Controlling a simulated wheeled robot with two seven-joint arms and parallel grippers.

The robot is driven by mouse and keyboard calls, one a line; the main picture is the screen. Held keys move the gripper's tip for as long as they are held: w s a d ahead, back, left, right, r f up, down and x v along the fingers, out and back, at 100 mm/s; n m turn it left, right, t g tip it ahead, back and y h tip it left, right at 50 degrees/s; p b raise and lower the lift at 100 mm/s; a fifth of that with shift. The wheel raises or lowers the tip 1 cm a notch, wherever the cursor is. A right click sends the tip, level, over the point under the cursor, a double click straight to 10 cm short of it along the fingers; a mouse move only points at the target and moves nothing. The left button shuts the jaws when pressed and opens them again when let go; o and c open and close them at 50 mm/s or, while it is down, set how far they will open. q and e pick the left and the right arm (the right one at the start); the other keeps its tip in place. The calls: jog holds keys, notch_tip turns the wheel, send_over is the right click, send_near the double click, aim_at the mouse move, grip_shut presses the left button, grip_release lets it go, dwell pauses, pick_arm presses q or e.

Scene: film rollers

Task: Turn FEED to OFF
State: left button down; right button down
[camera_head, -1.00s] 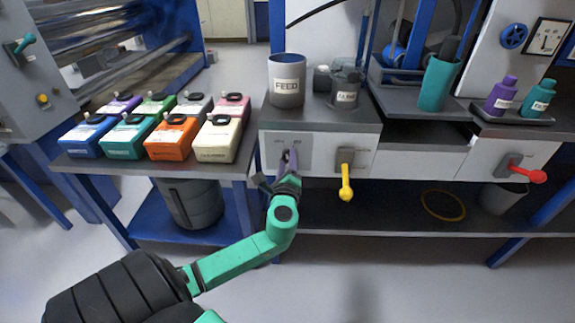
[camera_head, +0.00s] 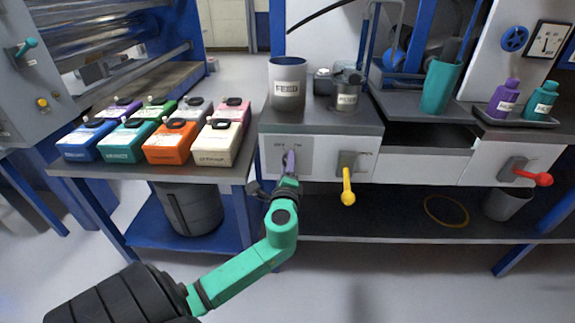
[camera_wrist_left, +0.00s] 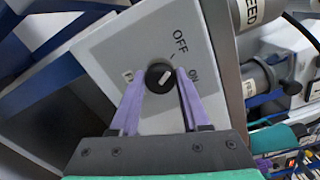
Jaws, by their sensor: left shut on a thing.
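The FEED switch is a black round knob (camera_wrist_left: 160,77) with a short white mark, set in a grey plate (camera_head: 304,146) on the white front of the counter. In the left wrist view, OFF is printed above the knob and ON to its right; the white mark slants up to the right. My left gripper (camera_head: 289,158) reaches the plate from below. Its two purple fingers (camera_wrist_left: 161,88) are shut on the knob, one on each side. In the head view the fingers hide the knob. My right gripper is not in view.
A grey cup labelled FEED (camera_head: 287,84) stands on the counter above. A yellow-handled lever (camera_head: 348,188) is just right of the plate, and a red one (camera_head: 535,178) further right. Several coloured boxes (camera_head: 170,143) sit on the table at left. A bin (camera_head: 190,205) is below.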

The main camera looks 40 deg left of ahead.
pick_arm(q)
jog(key=shift+c, duration=1.9)
grip_release()
